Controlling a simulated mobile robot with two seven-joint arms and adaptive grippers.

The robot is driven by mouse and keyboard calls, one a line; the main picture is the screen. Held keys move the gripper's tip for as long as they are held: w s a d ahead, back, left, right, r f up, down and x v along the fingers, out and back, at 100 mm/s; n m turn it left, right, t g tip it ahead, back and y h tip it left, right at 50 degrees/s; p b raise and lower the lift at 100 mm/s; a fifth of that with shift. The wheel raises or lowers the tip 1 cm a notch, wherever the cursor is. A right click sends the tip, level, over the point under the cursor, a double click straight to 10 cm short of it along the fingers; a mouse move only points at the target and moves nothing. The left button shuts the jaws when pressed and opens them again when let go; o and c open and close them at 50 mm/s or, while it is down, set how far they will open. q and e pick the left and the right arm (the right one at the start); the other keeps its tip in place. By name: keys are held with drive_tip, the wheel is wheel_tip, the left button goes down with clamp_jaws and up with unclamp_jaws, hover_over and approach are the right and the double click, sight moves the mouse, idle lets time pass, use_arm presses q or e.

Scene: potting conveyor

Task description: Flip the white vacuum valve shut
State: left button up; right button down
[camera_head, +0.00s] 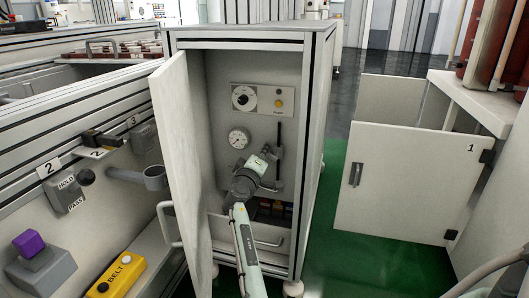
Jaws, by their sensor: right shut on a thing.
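The open cabinet (320,130) stands in the middle, its door (180,150) swung out to the left. The white vacuum valve (258,164) is inside, below and right of the round gauge (239,138). My right gripper (255,172) reaches into the cabinet from below and is shut at the valve. The wrist and fingers hide much of the valve, so its lever's exact angle cannot be told. My left gripper is not in view.
A panel with a dial (243,98) and a yellow button is above the gauge. The door handle (168,222) sticks out on the left. A yellow BELT box (117,274) and a purple-topped switch (30,243) are at lower left. Door 1 (400,190) stands at right; green floor lies between.

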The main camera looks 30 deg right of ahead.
idle(0.4)
drive_tip(key=shift+w+f+n+p, duration=0.1)
drive_tip(key=shift+f+n+p, duration=0.2)
drive_tip(key=shift+n, duration=0.6)
drive_tip(key=shift+f+n+p, duration=0.2)
drive_tip(key=shift+f+n, duration=0.05)
drive_tip(key=shift+n, duration=0.65)
drive_tip(key=shift+w+f+n+p, duration=0.1)
drive_tip(key=shift+f+n+p, duration=0.2)
drive_tip(key=shift+n, duration=0.6)
drive_tip(key=c, duration=1.5)
unclamp_jaws()
drive_tip(key=shift+a+f, duration=0.1)
drive_tip(key=shift+c, duration=0.2)
wheel_tip(320, 180, up, 10)
drive_tip(key=shift+r, duration=0.1)
